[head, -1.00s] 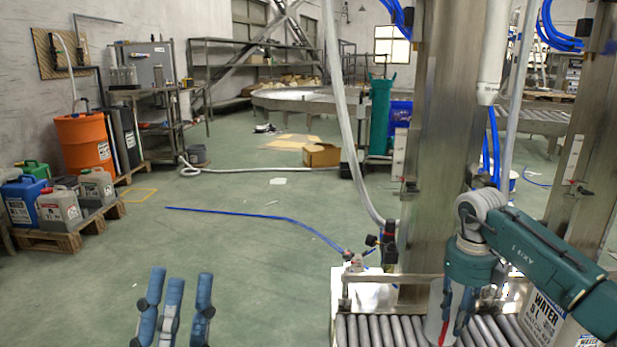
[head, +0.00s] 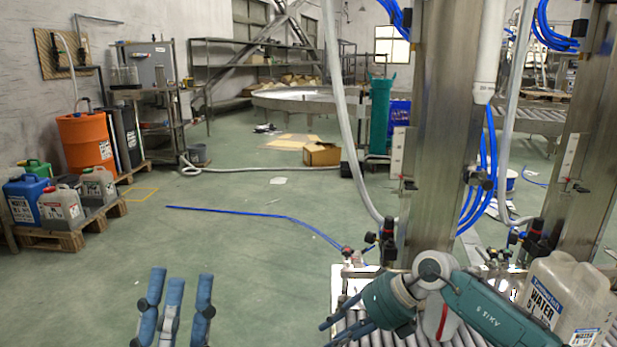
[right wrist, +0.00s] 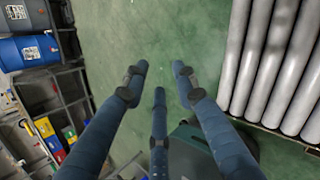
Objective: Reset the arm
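My left gripper (head: 178,305) shows at the bottom left of the head view, its blue fingers pointing up, spread apart and empty over the green floor. My right arm comes in from the right in the head view, teal and low over the roller conveyor (head: 352,325). Its gripper (head: 335,322) points left there, partly cut by the bottom edge. In the right wrist view the right gripper's fingers (right wrist: 158,78) are spread apart with only green floor between them. The conveyor rollers (right wrist: 262,60) run along the right of that view.
A water jug (head: 565,295) stands right of my right arm on the conveyor. Steel columns (head: 440,140) rise behind it. Several jugs (head: 62,208) stand on a pallet at far left, near an orange drum (head: 86,140). The middle floor is mostly clear, with a blue hose (head: 255,214).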

